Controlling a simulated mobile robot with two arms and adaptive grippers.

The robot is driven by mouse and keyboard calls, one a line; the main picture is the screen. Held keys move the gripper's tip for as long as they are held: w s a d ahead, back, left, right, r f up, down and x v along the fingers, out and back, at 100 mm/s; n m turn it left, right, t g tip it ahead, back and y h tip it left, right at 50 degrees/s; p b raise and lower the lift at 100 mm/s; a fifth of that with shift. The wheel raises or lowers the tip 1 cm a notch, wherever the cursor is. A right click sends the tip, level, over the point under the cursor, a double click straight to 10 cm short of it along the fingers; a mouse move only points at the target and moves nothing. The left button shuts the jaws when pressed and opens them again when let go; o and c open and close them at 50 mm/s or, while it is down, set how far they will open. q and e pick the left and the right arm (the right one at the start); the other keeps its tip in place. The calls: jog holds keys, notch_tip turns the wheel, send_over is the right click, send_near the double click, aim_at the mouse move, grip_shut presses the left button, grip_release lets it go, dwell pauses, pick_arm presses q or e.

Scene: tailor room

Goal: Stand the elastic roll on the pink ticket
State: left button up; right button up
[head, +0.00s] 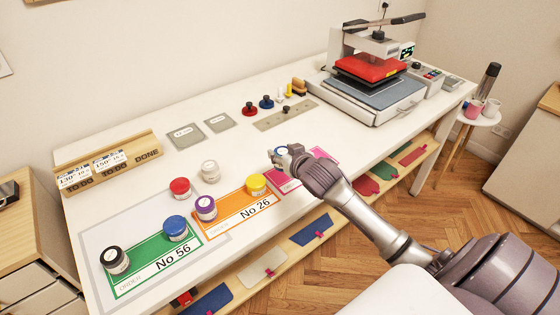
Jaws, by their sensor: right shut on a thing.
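The pink ticket (323,153) lies on the white table, right of the orange ticket, and is partly hidden by my right arm. My right gripper (281,154) is above the pink ticket's left part, shut on a small pale roll with a bluish top (280,150), which looks to be the elastic roll. The fingers hide most of it, and I cannot tell whether it touches the ticket. My left gripper is not in view.
A green ticket (133,268) bears black and blue rolls. An orange ticket (232,219) bears purple and yellow rolls. Red (180,188) and cream (210,171) rolls stand behind. A heat press (372,75) stands at the back right.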

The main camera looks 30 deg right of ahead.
jog(key=shift+x, duration=0.9)
jog(key=shift+a+f+p, duration=0.15)
jog(key=shift+f+p, duration=0.2)
jog(key=shift+f, duration=1.85)
jog(key=shift+f, duration=0.1)
jog(key=o, duration=1.1)
jog(key=shift+r, duration=0.2)
jog(key=shift+s, duration=0.35)
jog(key=b+v, duration=0.1)
jog(key=v, duration=1)
jog(key=shift+s+a+r, duration=0.1)
jog(key=shift+s, duration=0.05)
